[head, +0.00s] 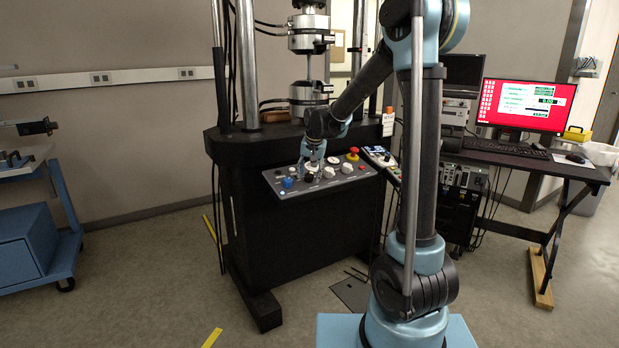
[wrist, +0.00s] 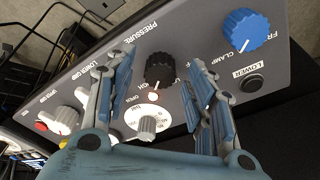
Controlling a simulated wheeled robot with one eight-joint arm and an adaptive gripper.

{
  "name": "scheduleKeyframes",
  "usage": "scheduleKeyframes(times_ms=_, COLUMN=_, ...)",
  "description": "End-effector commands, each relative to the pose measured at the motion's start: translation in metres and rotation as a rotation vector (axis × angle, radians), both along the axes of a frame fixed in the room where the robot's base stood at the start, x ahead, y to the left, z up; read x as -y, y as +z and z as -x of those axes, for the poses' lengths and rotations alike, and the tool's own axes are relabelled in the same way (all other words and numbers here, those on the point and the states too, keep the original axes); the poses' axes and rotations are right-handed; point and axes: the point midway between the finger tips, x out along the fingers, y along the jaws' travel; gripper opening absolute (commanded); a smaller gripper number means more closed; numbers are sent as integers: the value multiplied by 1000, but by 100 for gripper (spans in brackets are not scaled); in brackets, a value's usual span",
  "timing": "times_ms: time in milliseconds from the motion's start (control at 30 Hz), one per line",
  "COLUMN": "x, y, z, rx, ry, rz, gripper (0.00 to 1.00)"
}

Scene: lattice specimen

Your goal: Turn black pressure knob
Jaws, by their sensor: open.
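The black pressure knob (wrist: 160,70) sits on the grey control panel (wrist: 205,45), near the printed word PRESSURE. In the wrist view my gripper (wrist: 158,90) is open, with one finger on each side of the knob and a visible gap to each. In the head view my gripper (head: 313,163) is over the left part of the panel (head: 325,190) and partly hides the knob. Whether the fingertips are level with the knob cannot be told.
A blue knob (wrist: 247,30) and a black button (wrist: 251,83) are right of the gripper in the wrist view. Several white knobs and a red mushroom button (head: 352,155) share the panel.

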Motion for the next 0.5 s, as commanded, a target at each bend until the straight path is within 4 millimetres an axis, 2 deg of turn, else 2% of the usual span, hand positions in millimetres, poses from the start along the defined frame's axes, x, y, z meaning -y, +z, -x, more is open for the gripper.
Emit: scheduleKeyframes(times_ms=500, x=10, y=77, z=30, rx=-1, ry=0, rz=1, gripper=50)
